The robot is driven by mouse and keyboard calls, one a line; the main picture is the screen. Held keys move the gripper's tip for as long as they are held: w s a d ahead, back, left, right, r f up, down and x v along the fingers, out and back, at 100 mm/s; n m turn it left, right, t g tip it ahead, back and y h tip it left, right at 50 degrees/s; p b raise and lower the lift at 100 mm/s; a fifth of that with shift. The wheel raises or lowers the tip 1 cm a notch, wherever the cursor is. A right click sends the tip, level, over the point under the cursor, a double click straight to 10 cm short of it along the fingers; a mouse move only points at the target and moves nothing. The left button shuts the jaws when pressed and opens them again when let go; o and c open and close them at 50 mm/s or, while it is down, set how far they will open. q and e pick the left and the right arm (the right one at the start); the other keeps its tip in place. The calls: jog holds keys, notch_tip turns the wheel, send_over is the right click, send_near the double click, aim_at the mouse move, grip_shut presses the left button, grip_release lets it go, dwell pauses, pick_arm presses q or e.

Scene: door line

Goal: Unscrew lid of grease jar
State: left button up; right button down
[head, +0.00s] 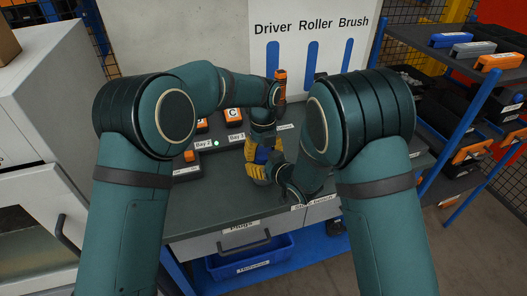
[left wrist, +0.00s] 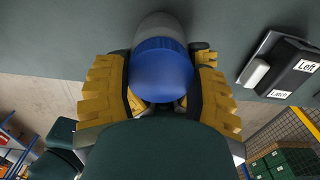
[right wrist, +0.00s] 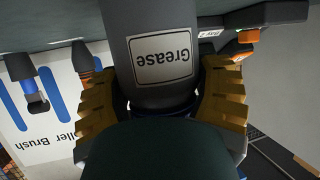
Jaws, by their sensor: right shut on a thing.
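The grease jar is grey with a blue lid and a white "Grease" label. Its body (right wrist: 165,60) fills the middle of the right wrist view. The blue lid (left wrist: 163,72) faces the left wrist camera and shows as a small blue patch in the head view (head: 263,155). My right gripper (right wrist: 160,95) is shut on the jar, its yellow fingers on both sides of it. My left gripper (left wrist: 160,90) is at the lid, its yellow fingers on either side with gaps visible, so it looks open. In the head view my arms and fingers hide most of the jar.
The dark bench top (head: 220,185) has labelled bays with orange-marked items (head: 235,115). A tool board (head: 310,50) for driver, roller and brush stands behind. A blue bin (head: 250,260) sits below, and a shelf rack (head: 470,90) is at right. The front left bench top is clear.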

pick_arm(q)
jog(key=shift+c, duration=0.9)
jog(key=shift+n, duration=1.7)
jog(key=o, duration=1.2)
jog(key=shift+r, duration=0.1)
